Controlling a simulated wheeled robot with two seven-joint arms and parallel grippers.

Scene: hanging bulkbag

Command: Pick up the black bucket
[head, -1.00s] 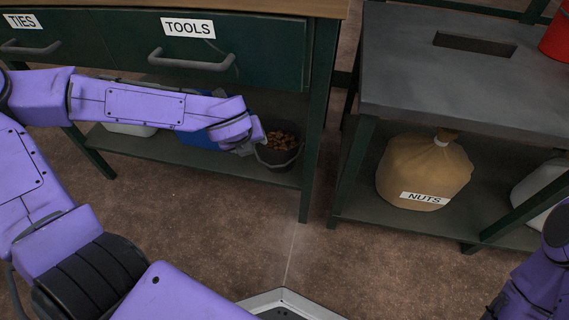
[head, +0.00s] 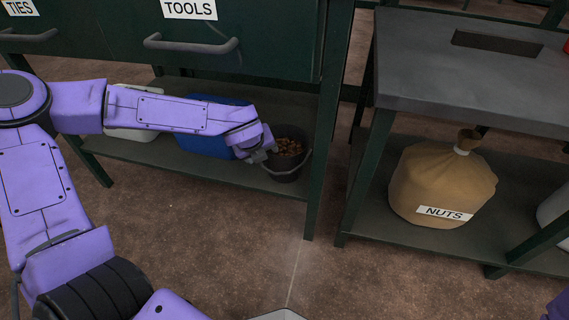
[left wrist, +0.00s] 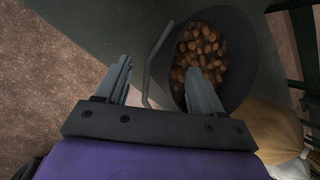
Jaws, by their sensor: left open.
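The black bucket (head: 290,168) stands on the low shelf under the drawers, beside the shelf's right leg, with brown nut-like pieces inside. It also shows in the left wrist view (left wrist: 242,70), with its handle (left wrist: 155,65) hanging out on the left side. My left gripper (head: 262,154) is at the bucket's left side in the head view. In the left wrist view my left gripper (left wrist: 160,85) is open, with the handle between its two fingers and the right finger overlapping the bucket's opening. Whether either finger touches the bucket is unclear. My right gripper is not in view.
A blue container (head: 205,143) and a white one (head: 135,133) stand on the low shelf (head: 220,170), left of the bucket. A tan sack labelled NUTS (head: 430,180) sits on the right table's lower shelf. Bare floor (head: 240,235) lies in front.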

